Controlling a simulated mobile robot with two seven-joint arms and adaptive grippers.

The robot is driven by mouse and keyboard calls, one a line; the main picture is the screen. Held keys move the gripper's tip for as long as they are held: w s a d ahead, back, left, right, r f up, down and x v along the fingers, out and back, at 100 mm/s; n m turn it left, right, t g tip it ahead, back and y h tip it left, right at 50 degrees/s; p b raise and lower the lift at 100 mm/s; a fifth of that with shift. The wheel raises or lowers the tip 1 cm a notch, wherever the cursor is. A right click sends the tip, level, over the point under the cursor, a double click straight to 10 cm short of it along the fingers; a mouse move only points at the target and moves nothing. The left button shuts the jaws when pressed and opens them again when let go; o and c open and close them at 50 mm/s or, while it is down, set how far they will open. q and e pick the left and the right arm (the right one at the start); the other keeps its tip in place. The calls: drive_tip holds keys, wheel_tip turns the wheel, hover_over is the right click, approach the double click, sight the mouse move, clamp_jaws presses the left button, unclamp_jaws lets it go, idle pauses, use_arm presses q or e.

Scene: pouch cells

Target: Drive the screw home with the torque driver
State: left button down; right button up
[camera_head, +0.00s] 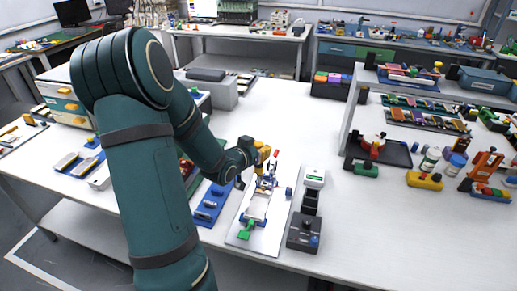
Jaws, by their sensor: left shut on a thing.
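My left arm reaches in from the left, and my left gripper (254,162) is over the far part of a white plate on the bench. It is shut on a yellow tool (263,151), which looks like the torque driver, held above the plate. The fingers partly hide the tool, and its tip is too small to make out. On the white plate (240,233) sits a fixture (257,205) with a pale block and blue parts, and a green clamp (246,229) at its near end. The screw is too small to tell. My right gripper is out of view.
A black tray (378,154), bottles and an orange stand (484,167) are farther right. The bench's right front is clear.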

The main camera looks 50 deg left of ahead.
use_arm(q)
drive_tip(key=shift+f+b, duration=0.45)
drive_tip(key=shift+b, duration=0.05)
idle(0.8)
drive_tip(key=shift+f+b, duration=0.2)
drive_tip(key=shift+b, duration=0.75)
idle(1.6)
drive_tip(key=shift+r, duration=0.1)
drive_tip(key=shift+r+p, duration=2.4)
drive_tip(key=shift+r, duration=1.05)
